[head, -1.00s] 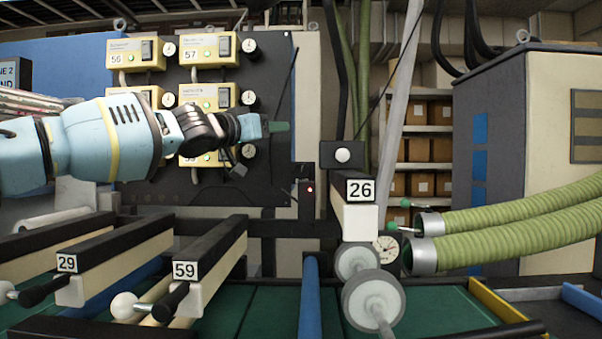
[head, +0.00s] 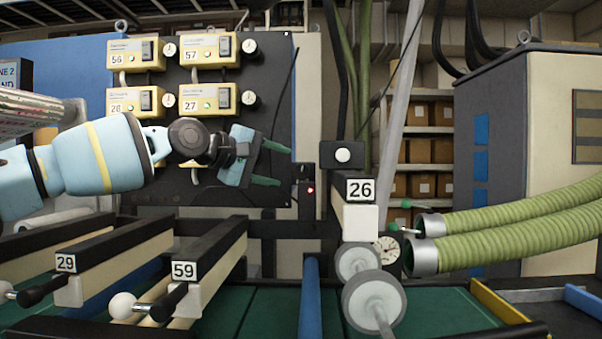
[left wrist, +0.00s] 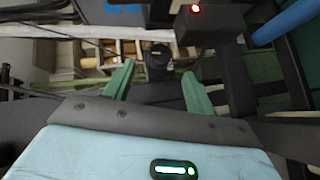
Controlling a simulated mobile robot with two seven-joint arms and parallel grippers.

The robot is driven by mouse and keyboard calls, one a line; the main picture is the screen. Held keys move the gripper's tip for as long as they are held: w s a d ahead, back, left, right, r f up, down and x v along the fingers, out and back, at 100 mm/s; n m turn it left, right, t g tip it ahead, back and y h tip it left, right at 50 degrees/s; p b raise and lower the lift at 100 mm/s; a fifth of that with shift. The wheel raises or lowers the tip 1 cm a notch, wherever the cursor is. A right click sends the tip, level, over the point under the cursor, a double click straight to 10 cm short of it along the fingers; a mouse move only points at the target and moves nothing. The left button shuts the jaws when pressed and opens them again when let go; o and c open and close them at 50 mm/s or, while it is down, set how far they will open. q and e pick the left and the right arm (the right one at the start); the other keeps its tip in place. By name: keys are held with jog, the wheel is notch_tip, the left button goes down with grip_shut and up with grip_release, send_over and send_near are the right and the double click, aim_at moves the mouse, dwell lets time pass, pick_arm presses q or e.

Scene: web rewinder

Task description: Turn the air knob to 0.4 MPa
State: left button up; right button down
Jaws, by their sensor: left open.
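My left gripper (head: 283,166) is open in the head view, in front of the dark panel's right edge, its green fingers pointing right. In the left wrist view its fingers (left wrist: 158,70) are spread, with a black round knob-like part (left wrist: 158,62) showing between and beyond them. I see no contact, and cannot tell for sure that this part is the air knob. A white dial gauge (head: 388,246) sits low behind the rollers, partly hidden; its reading is too small to tell. My right gripper is not in view.
A black box with a red light (head: 310,189) stands just right of the gripper; the light also shows in the wrist view (left wrist: 195,8). Yellow units with small gauges (head: 209,98) fill the panel. Bar 26 (head: 360,190), rollers (head: 374,303) and green hoses (head: 515,222) lie to the right.

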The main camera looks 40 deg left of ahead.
aim_at(300, 169)
pick_arm(q)
jog(key=shift+b+x, duration=0.3)
jog(key=shift+x, duration=3.6)
jog(key=shift+r, duration=0.1)
jog(key=shift+c, duration=0.3)
jog(key=c, duration=0.9)
jog(key=shift+c, duration=0.2)
jog(key=m+g+y, duration=0.1)
jog(key=m+g, duration=0.1)
jog(key=shift+g+y, duration=0.4)
jog(key=shift+m+g+y, duration=0.8)
jog(key=shift+g+y, duration=0.1)
jog(key=shift+g, duration=0.2)
